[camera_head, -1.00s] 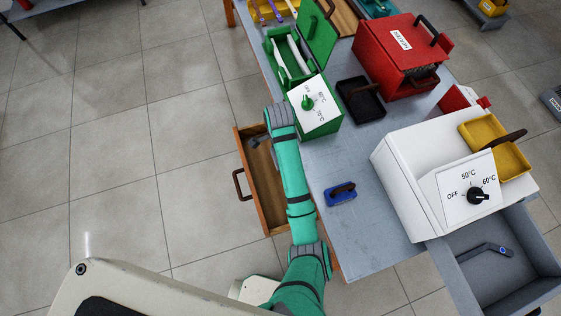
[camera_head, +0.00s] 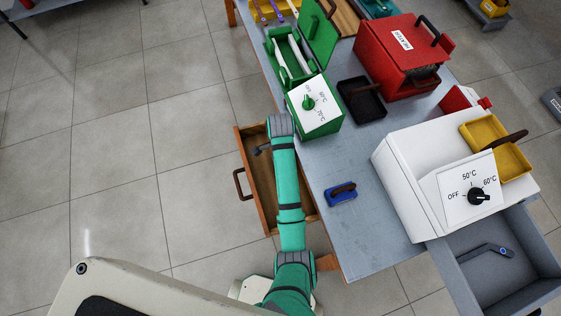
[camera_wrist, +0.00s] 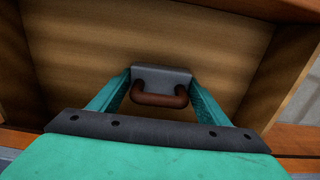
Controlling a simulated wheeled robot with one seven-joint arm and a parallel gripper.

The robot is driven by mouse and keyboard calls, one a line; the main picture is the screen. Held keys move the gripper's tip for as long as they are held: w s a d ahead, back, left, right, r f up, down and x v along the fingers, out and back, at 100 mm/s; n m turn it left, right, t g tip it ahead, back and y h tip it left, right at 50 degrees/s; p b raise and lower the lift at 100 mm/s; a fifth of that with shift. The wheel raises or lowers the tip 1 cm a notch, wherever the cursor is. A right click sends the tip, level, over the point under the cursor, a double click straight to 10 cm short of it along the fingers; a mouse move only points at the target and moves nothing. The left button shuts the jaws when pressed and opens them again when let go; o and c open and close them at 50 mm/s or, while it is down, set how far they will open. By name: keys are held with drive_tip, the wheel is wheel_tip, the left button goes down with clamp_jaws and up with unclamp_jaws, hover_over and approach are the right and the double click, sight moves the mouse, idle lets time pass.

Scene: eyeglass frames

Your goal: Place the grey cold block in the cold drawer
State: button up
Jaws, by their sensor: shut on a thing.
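The grey cold block (camera_wrist: 160,76) has a dark brown loop handle and shows in the wrist view between the fingers of my gripper (camera_wrist: 161,82). My gripper is shut on it. The block is over the wooden floor of an open drawer (camera_wrist: 85,40); I cannot tell whether it touches the floor. In the head view the open wooden drawer (camera_head: 259,199) juts from the table's left side, with its dark handle facing left. My arm covers part of the drawer there, and the block is hidden.
On the table (camera_head: 350,225) lie a blue block (camera_head: 341,193) and a black tray (camera_head: 361,99). A green device (camera_head: 315,104), a red box (camera_head: 401,55) and a white heater (camera_head: 410,180) stand there. An open grey drawer (camera_head: 500,262) is at lower right.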

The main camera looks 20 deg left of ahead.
drive_tip(key=shift+f, duration=0.1)
drive_tip(key=o, duration=1.5)
drive_tip(key=shift+c, duration=0.2)
